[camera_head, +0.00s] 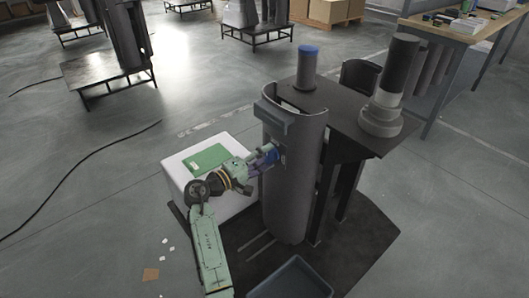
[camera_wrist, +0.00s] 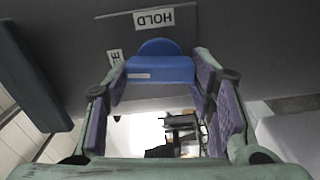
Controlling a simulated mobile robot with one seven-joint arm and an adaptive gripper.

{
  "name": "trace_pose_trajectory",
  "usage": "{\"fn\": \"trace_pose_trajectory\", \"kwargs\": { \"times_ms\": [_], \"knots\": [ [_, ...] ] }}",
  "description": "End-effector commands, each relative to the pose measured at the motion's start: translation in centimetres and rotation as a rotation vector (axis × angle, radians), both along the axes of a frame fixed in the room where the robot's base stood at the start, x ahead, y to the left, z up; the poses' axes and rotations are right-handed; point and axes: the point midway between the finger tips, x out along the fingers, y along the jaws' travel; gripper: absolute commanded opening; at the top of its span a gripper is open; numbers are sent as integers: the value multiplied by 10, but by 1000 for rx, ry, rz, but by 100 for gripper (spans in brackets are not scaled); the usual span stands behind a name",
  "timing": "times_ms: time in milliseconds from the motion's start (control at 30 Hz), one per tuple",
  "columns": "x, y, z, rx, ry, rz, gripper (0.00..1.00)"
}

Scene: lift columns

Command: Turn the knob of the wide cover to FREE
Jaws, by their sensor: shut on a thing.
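The wide cover (camera_head: 292,205) is a tall dark grey curved shell standing upright at the front of the column stand. Its blue knob (camera_wrist: 158,68) sits on a grey plate in the wrist view, its bar lying across the picture. A white mark on the bar is left of its middle. A HOLD label (camera_wrist: 153,18), upside down, is above the knob. A second label (camera_wrist: 115,57) at the left is partly hidden; only its last letters show. My gripper (camera_wrist: 160,78) is shut on the knob, one finger at each end of the bar. My gripper (camera_head: 266,158) also meets the cover in the head view.
A white box (camera_head: 205,165) with a green sheet stands left of the cover. A blue-grey tray (camera_head: 292,280) lies in front. A dark shelf (camera_head: 340,105) behind the cover bears a blue-topped cylinder (camera_head: 307,68) and a black-and-white column (camera_head: 393,85). Floor at the left is mostly open.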

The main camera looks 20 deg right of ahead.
Motion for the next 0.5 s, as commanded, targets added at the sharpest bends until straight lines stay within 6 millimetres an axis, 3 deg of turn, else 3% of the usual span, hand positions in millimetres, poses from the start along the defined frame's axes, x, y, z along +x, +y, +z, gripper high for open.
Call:
{"fn": "trace_pose_trajectory", "kwargs": {
  "times_ms": [500],
  "knots": [
    [0, 0, -1, -51, 141, -1, 22]
  ]
}}
